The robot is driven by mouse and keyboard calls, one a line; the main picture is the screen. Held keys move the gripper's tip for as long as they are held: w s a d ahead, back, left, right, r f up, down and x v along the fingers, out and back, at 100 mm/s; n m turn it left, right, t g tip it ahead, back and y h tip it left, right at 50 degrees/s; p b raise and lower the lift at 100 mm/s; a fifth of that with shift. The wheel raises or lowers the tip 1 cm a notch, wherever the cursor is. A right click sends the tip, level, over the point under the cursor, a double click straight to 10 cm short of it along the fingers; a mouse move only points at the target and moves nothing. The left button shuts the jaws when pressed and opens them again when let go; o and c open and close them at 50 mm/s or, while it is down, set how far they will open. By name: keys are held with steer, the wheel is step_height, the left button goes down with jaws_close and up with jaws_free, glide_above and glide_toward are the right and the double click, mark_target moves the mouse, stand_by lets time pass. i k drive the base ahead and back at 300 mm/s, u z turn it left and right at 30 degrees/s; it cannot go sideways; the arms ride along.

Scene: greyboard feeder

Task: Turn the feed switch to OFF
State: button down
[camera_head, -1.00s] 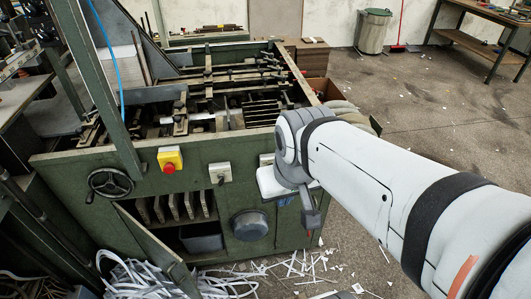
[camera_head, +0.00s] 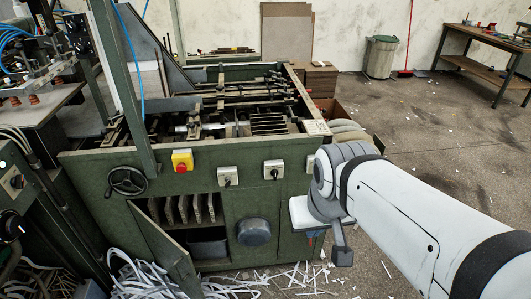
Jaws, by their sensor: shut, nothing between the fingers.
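Two grey boxes with dark rotary knobs are on the green front panel: a left switch (camera_head: 228,177) and a right switch (camera_head: 273,170). Their labels are too small to read, so I cannot tell which is the feed switch or what position it is in. My gripper (camera_head: 342,256) seems to be the dark narrow end hanging below my arm's grey joint. It looks shut and empty. It is lower than both switches and to their right, apart from them in the picture. My arm comes in from the right and covers neither switch.
An open panel door (camera_head: 165,250) and paper strips (camera_head: 150,282) are at lower left. Open floor lies at right.

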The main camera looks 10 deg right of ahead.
mark_target(274, 173)
steer(key=i, duration=1)
steer(key=u, duration=1)
steer(key=k, duration=1.25)
steer(key=z, duration=0.9)
steer(key=i, duration=0.6)
